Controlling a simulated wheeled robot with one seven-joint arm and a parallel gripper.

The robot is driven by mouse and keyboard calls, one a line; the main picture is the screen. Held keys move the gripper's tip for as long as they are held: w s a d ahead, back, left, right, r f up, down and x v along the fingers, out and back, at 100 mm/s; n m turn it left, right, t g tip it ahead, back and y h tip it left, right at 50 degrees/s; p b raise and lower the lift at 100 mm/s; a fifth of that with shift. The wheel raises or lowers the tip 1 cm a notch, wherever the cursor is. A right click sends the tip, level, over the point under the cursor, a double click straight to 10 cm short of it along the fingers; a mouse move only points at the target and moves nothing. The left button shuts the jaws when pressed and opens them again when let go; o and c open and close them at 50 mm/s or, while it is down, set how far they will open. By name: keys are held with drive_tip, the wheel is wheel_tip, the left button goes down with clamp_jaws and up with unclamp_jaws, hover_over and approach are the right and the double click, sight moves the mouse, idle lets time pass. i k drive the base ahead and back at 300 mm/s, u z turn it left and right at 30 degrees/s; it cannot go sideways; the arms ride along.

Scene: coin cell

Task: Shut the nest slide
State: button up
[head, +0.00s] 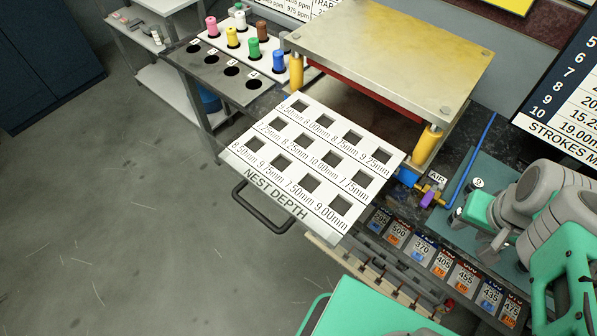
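The nest slide (271,176) is a white plate with rows of square dark pockets, each with a depth in mm printed beside it. "NEST DEPTH" is printed along its front edge. It is pulled out toward the front from under the press plate (393,50), with its back edge near the press opening. A dark bar handle (262,211) sticks out from its front left edge. My gripper is not visible in the head view. Only grey and green links of my arm show at the right edge, apart from the slide.
A rack with coloured pegs (253,47) stands behind left. Yellow posts (426,145) hold up the press plate. An air fitting with a blue hose (470,160) lies right of the slide. Numbered cards (441,263) line the bench front. Open floor lies left of the handle.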

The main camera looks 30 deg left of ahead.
sight(323, 169)
drive_tip(key=z, duration=1.25)
drive_tip(key=k, duration=1.25)
drive_tip(key=u, duration=1.9)
drive_tip(key=i, duration=0.5)
drive_tip(key=k, duration=0.9)
drive_tip(key=u, duration=0.3)
drive_tip(key=i, duration=0.95)
drive_tip(key=u, duration=2)
